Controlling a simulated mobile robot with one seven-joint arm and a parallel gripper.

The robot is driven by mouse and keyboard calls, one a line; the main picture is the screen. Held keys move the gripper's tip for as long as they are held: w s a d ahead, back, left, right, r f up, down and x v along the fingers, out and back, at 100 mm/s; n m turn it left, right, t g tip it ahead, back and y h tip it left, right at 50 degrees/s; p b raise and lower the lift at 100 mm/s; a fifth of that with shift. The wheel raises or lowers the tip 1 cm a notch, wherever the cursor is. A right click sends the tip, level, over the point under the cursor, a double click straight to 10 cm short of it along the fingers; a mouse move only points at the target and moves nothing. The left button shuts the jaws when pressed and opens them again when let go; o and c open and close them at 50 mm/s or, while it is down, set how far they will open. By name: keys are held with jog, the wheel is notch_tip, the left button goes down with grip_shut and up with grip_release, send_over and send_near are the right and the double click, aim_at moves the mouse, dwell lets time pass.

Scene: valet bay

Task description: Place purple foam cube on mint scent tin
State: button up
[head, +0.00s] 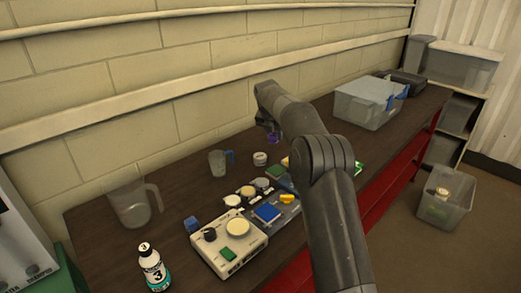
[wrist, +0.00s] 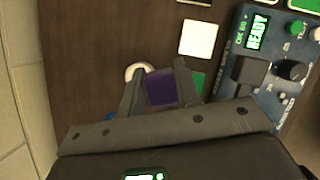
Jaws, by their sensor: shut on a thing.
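My gripper (wrist: 160,78) is shut on the purple foam cube (wrist: 161,88), which shows between the two fingers in the wrist view. In the head view the cube (head: 272,138) hangs below my gripper (head: 268,128), above the bench near the wall. A small round tin with a pale lid (head: 260,158) stands on the bench below and left of the cube. In the wrist view a pale round top (wrist: 138,70) shows beside the left finger, partly hidden. A green thing (wrist: 197,84) shows beside the right finger. No mint label is readable, so I cannot tell which is the mint tin.
A cup with a blue handle (head: 217,163), a clear jug (head: 132,205) and a white bottle (head: 153,268) stand left on the bench (head: 185,175). A cream device (head: 228,243) is at the front. A grey bin (head: 367,103) stands far right. The READY device (wrist: 268,60) is beside my gripper.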

send_over(261, 155)
notch_tip(261, 155, down, 3)
jog(key=shift+w+f, duration=0.1)
jog(key=shift+f, duration=2)
jog(key=shift+f, duration=0.15)
jog(key=o, duration=0.9)
jog(key=shift+o, duration=0.2)
